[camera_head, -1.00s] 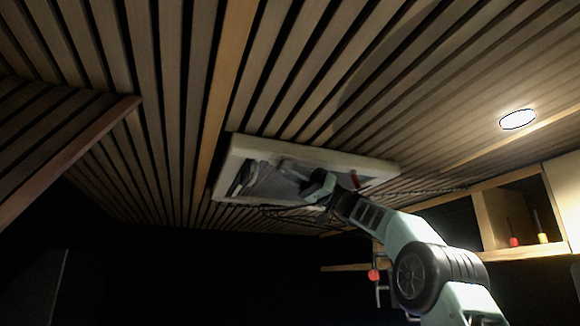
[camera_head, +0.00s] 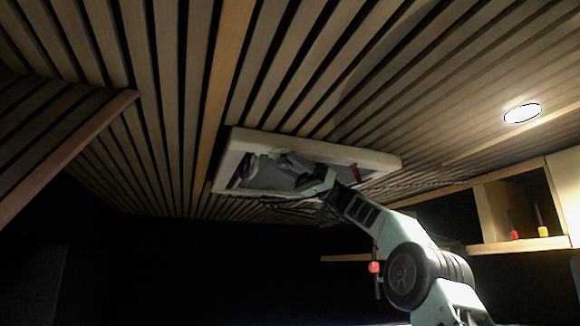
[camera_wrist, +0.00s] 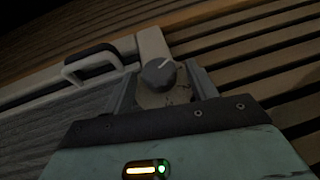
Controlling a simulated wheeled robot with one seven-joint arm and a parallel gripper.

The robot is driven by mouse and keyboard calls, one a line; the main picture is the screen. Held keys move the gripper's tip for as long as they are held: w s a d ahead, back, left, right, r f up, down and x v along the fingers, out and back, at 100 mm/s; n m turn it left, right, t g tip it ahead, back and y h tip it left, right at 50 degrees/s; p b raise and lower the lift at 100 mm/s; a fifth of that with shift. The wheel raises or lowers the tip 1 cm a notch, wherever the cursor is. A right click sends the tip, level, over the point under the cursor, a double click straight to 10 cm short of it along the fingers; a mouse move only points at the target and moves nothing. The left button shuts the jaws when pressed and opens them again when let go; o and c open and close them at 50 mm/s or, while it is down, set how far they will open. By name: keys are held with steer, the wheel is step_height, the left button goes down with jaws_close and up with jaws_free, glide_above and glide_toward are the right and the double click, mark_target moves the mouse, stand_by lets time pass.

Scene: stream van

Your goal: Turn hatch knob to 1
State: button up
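The hatch (camera_head: 375,158) is a pale-framed rectangle set in the slatted ceiling in the head view. Whether the fingertips reach to the knob's depth is hard to tell. In the head view, my gripper (camera_head: 310,185) is up at the hatch and the knob cannot be made out.
A dark handle with a pale bracket (camera_wrist: 92,62) sits left of the knob on the hatch frame. A red piece (camera_head: 356,174) shows at the hatch's right part. A ceiling lamp (camera_head: 522,113) and an open wooden shelf (camera_head: 520,245) with small items are at the right.

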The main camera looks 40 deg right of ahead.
steer(key=shift+d, duration=0.1)
steer(key=p+v, duration=0.3)
steer(key=v, duration=1.4)
steer(key=shift+d, duration=0.15)
